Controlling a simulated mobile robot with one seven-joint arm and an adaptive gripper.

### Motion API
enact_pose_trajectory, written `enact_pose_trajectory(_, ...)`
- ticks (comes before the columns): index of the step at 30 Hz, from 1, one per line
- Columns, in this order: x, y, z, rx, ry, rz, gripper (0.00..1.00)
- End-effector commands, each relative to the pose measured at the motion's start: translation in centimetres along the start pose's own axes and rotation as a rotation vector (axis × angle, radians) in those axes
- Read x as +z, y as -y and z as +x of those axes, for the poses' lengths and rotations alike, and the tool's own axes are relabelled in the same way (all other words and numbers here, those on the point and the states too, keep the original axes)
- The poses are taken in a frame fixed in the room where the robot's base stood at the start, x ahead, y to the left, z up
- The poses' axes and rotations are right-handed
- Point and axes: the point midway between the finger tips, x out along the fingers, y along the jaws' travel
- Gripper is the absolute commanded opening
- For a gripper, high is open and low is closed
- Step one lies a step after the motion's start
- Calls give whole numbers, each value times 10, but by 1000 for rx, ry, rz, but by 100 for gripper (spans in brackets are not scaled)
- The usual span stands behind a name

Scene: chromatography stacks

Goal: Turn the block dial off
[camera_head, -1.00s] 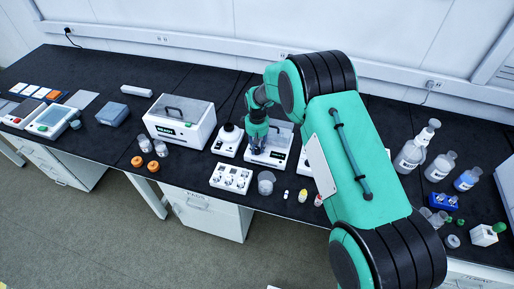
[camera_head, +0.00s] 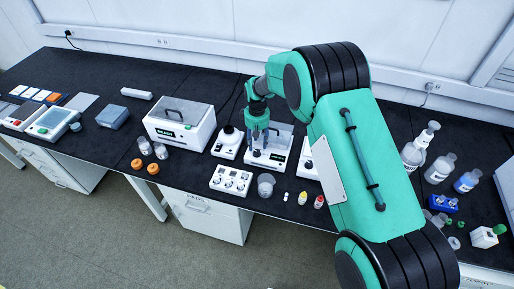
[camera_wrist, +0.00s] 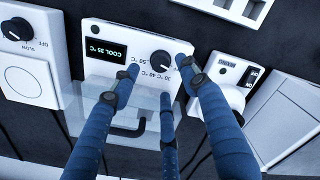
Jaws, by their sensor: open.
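The block unit (camera_head: 268,157) is a white box with a clear lid and handle, in the middle of the bench in the head view. In the wrist view, its white panel (camera_wrist: 100,32) carries a display (camera_wrist: 106,52) reading "COOL 35 °C". The black round block dial (camera_wrist: 162,61) sits beside the display, among printed temperature marks. My gripper (camera_head: 261,140) is over the unit, fingers pointing down. In the wrist view, my gripper (camera_wrist: 160,78) has its blue fingers spread and empty, with tips around the dial's area. Contact with the dial cannot be told. The fingers hide part of the panel.
Beside the block in the wrist view are a unit with an OFF-marked knob (camera_wrist: 17,28) and a unit with a black switch (camera_wrist: 250,76). In the head view, a white multi-knob box (camera_head: 231,180) and a clear beaker (camera_head: 265,185) stand in front. Bottles (camera_head: 438,168) stand right.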

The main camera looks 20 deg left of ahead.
Motion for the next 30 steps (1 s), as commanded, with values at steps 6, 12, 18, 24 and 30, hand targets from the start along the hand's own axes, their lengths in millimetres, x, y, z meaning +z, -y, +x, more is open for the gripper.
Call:
enact_pose_trajectory(6, 0, 0, -36, 0, 0, 0, 45)
enact_pose_trajectory(12, 1, 0, -56, -1, 2, 0, 45)
enact_pose_trajectory(18, 1, 0, -62, -1, 2, 0, 45)
enact_pose_trajectory(24, 1, 0, -62, -1, 2, 0, 45)
enact_pose_trajectory(30, 1, 0, -62, -1, 2, 0, 45)
